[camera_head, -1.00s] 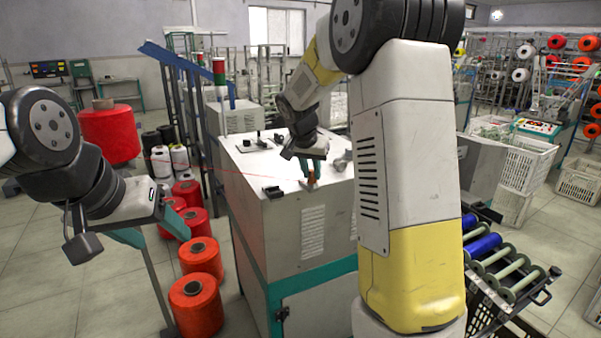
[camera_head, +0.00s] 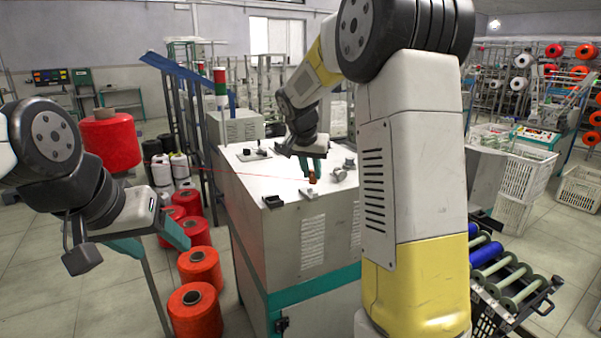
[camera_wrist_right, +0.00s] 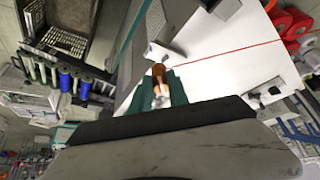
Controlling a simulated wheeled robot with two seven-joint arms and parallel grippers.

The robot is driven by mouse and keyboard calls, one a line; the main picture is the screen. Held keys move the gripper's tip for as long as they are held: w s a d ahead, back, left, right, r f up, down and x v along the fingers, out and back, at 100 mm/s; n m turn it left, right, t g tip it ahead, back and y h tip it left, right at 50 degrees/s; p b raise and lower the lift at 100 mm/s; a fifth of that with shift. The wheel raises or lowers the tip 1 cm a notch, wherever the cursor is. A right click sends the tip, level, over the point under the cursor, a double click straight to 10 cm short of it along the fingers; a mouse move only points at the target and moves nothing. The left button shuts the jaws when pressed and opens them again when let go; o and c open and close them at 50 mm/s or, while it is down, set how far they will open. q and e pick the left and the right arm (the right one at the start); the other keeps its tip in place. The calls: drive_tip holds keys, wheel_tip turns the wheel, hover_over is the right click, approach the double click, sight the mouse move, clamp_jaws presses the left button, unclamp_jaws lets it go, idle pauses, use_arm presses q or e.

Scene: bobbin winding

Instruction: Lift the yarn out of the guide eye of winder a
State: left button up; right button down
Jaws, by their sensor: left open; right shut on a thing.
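The red yarn (camera_head: 230,172) runs taut from the red cone (camera_head: 112,140) at the left across the white top of the winder cabinet (camera_head: 300,206). It also shows in the right wrist view (camera_wrist_right: 235,54). My right gripper (camera_head: 313,172) is above the cabinet top, shut on a small orange-brown piece (camera_wrist_right: 158,77) where the yarn ends. The piece sits between the teal fingers. A small dark fitting (camera_head: 272,201) stands at the cabinet's front left corner. I cannot tell which fitting is the guide eye or whether the yarn is in it. My left gripper (camera_head: 150,240) is open and empty, away from the cabinet.
Several red cones (camera_head: 199,266) stand on the floor left of the cabinet. Grey knobs (camera_head: 341,172) sit on the cabinet top, right of my gripper. A roller rack with blue bobbins (camera_head: 487,255) stands at the right. My right arm hides part of the cabinet.

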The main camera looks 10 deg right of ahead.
drive_tip(key=shift+r, duration=1.4)
